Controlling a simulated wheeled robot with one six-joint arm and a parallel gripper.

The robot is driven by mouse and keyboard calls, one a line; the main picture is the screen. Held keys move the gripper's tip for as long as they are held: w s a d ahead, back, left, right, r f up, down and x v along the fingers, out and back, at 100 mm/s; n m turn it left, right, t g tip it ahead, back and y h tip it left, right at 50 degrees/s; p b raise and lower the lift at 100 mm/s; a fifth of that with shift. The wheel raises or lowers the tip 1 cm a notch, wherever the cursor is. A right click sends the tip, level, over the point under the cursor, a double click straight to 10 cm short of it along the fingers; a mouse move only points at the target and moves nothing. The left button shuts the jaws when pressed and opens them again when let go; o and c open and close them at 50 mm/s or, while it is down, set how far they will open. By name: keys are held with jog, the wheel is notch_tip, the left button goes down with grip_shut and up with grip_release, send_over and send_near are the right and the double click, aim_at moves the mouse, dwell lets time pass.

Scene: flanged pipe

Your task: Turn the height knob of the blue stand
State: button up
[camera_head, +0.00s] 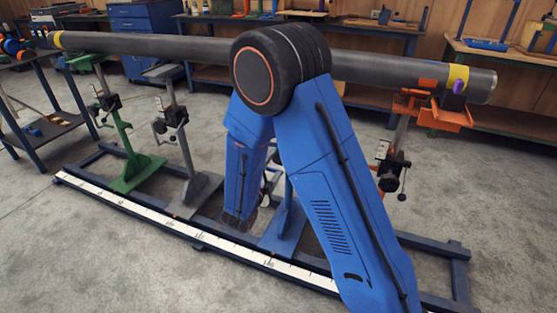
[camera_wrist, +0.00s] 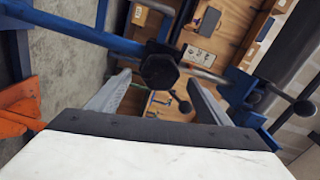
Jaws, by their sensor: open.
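The blue stand (camera_head: 286,222) is under the middle of the pipe. In the head view my blue arm covers most of it, including its knob. In the wrist view blue parts of the stand (camera_wrist: 85,32) run in from the upper left, and a dark, roundish knob (camera_wrist: 161,71) shows ahead. My gripper (camera_wrist: 160,79) is open, with its pale fingers to the left and right of the knob in the picture. I cannot tell whether they touch it. The gripper's fingers are hidden in the head view.
A long dark pipe (camera_head: 150,45) runs overhead. Green (camera_head: 128,150), grey (camera_head: 185,150) and orange (camera_head: 432,107) stands are along it. A rail with a white scale (camera_head: 130,206) lies on the floor. A rod with a ball end (camera_wrist: 304,107) shows at the wrist view's right.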

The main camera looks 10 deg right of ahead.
aim_at(279, 158)
jog(key=v, duration=0.8)
jog(key=shift+s+a, duration=0.2)
jog(key=shift+s, duration=0.05)
jog(key=w+d+m, duration=0.3)
jog(key=w+m, duration=0.1)
jog(key=m, duration=0.3)
jog(key=w+d+m, duration=0.3)
jog(key=w+m, duration=0.1)
jog(key=m, duration=0.3)
jog(key=w+d+m, duration=0.3)
jog(key=w+m, duration=0.1)
jog(key=m, duration=0.3)
jog(key=shift+w+d+r+m, duration=0.15)
jog(key=shift+w+m, duration=0.15)
jog(key=shift+w, duration=0.05)
dwell(0.4)
jog(key=c, duration=1)
